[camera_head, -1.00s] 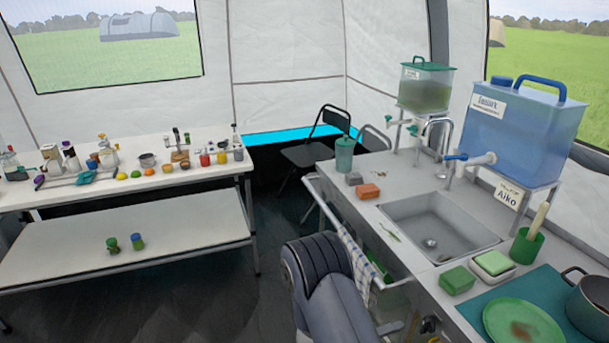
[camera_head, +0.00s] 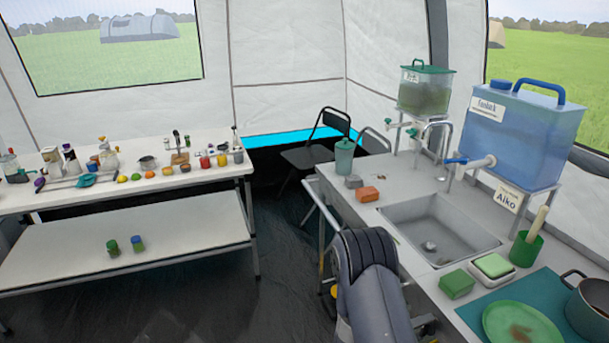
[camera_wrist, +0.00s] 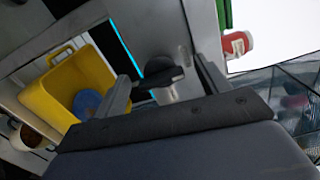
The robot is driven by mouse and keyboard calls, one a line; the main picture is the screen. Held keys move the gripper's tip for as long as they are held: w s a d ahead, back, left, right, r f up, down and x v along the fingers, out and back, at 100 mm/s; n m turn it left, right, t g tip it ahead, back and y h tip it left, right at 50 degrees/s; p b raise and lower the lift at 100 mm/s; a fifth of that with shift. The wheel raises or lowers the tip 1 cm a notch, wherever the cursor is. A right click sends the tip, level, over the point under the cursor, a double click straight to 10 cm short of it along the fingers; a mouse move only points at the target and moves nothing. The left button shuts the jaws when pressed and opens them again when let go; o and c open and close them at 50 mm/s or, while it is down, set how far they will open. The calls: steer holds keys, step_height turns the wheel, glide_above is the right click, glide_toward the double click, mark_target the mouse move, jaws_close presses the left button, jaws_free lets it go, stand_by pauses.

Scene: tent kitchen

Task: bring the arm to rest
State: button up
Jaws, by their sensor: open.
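My arm (camera_head: 372,285) shows in the head view, bent in front of the counter's near left side. My gripper is hidden in that view. In the wrist view my gripper (camera_wrist: 165,84) has its two fingers spread apart. A dark-topped object with a pale, shiny body (camera_wrist: 165,85) appears in the gap between them. I cannot tell what it is or how far away it is; nothing looks gripped.
The counter (camera_head: 410,272) with its sink (camera_head: 430,235) stands close on the right. The shelved table (camera_head: 60,270) holds several small items at left. A chair (camera_head: 312,150) stands behind. The floor (camera_head: 285,290) between is clear. The wrist view shows a yellow bin (camera_wrist: 62,92).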

steer(key=m+b, duration=0.3)
steer(key=m, duration=0.5)
steer(key=shift+b, duration=0.4)
steer(key=m+b, duration=0.3)
steer(key=m, duration=0.2)
steer(key=shift+s+m, duration=0.15)
steer(key=shift+m, duration=0.15)
steer(key=shift+r+m+b, duration=0.15)
steer(key=shift+m+b, duration=0.65)
steer(key=shift+m, duration=0.9)
steer(key=shift+s, duration=0.1)
